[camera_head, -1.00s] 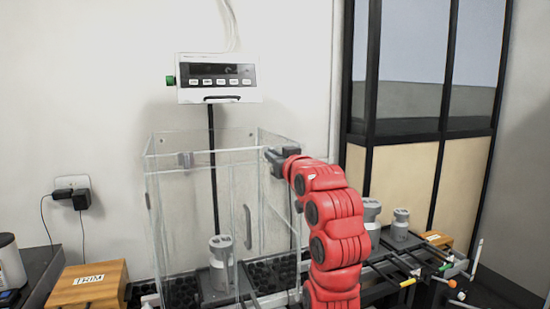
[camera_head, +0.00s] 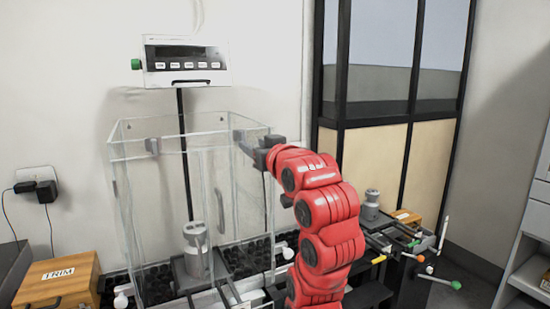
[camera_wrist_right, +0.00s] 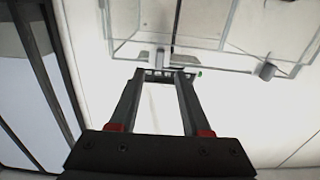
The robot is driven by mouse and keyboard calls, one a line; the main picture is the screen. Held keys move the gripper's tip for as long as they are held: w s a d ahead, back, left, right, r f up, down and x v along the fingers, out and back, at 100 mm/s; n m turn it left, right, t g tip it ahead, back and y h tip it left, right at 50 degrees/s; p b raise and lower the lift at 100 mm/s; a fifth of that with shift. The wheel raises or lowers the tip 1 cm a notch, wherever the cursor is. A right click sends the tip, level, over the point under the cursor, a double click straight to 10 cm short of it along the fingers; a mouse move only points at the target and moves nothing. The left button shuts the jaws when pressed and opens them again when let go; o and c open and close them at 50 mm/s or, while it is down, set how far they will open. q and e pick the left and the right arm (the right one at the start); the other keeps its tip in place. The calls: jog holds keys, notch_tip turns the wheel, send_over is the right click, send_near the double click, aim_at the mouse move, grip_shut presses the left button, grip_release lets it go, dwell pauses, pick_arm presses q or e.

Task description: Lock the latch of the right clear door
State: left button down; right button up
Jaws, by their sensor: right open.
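The clear case (camera_head: 170,205) stands on the table with its transparent walls and right clear door (camera_head: 250,190). A small grey latch (camera_head: 240,136) shows high on the right side, partly merged with my gripper. My right gripper (camera_head: 247,147) is at the upper right of the case, its arm coming in from the right. In the right wrist view its two fingers (camera_wrist_right: 162,76) are apart and empty, with a grey block, probably a latch (camera_wrist_right: 158,59), just beyond the tips. Whether they touch it, I cannot tell. My left gripper is not in view.
Another grey block (camera_head: 152,146) is on the case's left side. A grey weight (camera_head: 195,250) stands inside the case. A wooden TRIM box (camera_head: 60,283) is at the left, and a display (camera_head: 185,63) hangs above. Another weight (camera_head: 371,205) stands right of my arm.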

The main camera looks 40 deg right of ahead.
jog(key=p+v, duration=0.1)
jog(key=v, duration=1)
jog(key=shift+w+a, duration=0.1)
